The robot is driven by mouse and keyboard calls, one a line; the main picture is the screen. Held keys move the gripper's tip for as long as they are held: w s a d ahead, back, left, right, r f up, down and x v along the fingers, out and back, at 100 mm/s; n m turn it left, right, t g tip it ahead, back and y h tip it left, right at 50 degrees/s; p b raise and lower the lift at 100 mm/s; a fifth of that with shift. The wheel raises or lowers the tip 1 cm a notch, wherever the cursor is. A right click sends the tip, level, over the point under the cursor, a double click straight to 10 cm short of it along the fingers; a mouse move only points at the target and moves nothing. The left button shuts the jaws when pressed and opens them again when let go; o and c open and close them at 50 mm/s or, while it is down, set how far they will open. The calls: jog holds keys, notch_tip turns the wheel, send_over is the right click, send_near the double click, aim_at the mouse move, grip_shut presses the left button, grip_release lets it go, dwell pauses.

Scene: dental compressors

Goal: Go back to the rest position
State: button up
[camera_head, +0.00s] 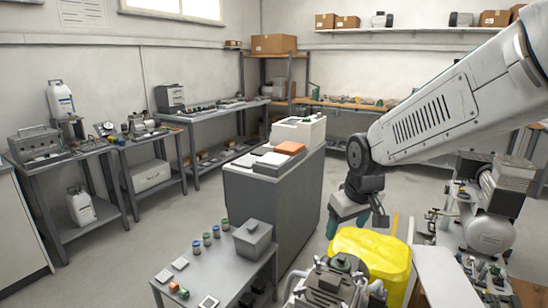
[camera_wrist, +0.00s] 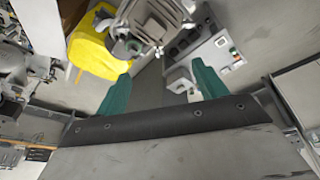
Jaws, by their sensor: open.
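My gripper (camera_head: 358,216) hangs from the arm at the right of the head view, pointing down, just behind and above the yellow bin (camera_head: 370,258). In the wrist view, my gripper (camera_wrist: 162,88) shows two green fingers spread wide apart, with nothing between them but grey floor and part of the small bench beyond. The gripper is open and empty. The task names no object. The yellow bin also shows at the upper left of the wrist view (camera_wrist: 92,52).
A small grey table (camera_head: 200,262) at the front holds several little jars and a grey box (camera_head: 253,239). A grey cabinet (camera_head: 262,205) stands left of my gripper. A compressor (camera_head: 335,285) is at the front, with machinery (camera_head: 490,230) at right. Floor at left centre is clear.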

jog(key=s+d+r+m+t, duration=0.1)
jog(key=s+d+r+m, duration=0.2)
jog(key=s, duration=0.4)
jog(key=s+d+r+t, duration=0.1)
jog(key=s+d+r, duration=0.25)
jog(key=s, duration=0.35)
jog(key=s+d+r+m, duration=0.2)
jog(key=s+d+r, duration=0.15)
jog(key=s, duration=0.35)
jog(key=s+f+g, duration=0.4)
jog(key=s, duration=0.3)
jog(key=shift+s+a+h, duration=0.2)
jog(key=shift+h, duration=0.1)
